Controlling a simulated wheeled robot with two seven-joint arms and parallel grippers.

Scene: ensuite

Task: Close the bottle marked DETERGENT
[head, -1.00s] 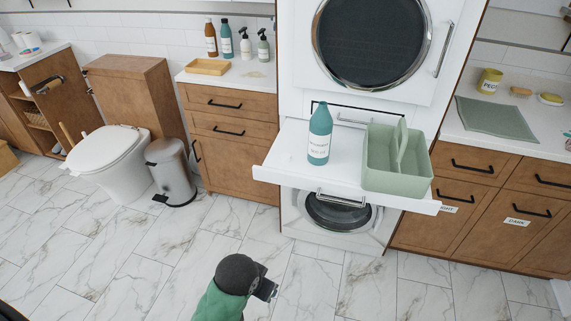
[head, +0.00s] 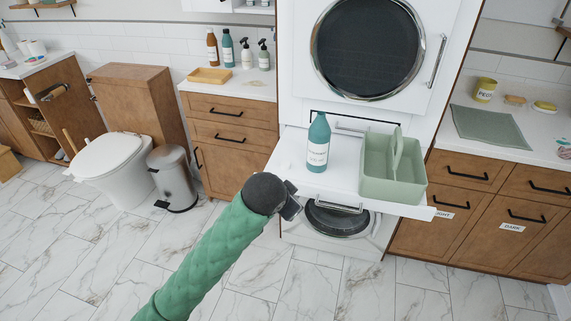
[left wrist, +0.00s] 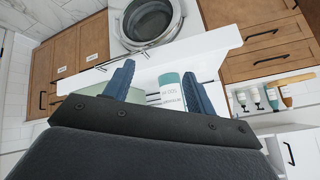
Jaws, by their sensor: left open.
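A teal bottle (head: 318,145) with a white label stands upright at the left of the white pull-out shelf (head: 280,163); the label's print is too small to read. Its narrow top is teal, and I cannot tell whether a cap is on. My left gripper (head: 291,203) is in front of the shelf, below and left of the bottle, apart from it. In the left wrist view the open fingers (left wrist: 160,78) show with the bottle (left wrist: 172,80) beyond them, nearer the right finger; its top is hidden by my gripper. My right gripper is not in view.
A green divided caddy (head: 388,185) stands on the shelf right of the bottle. The dryer (head: 368,50) is above and the washer (head: 335,222) below. Another teal bottle (head: 227,47) stands among bottles on the left counter. The floor in front is clear.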

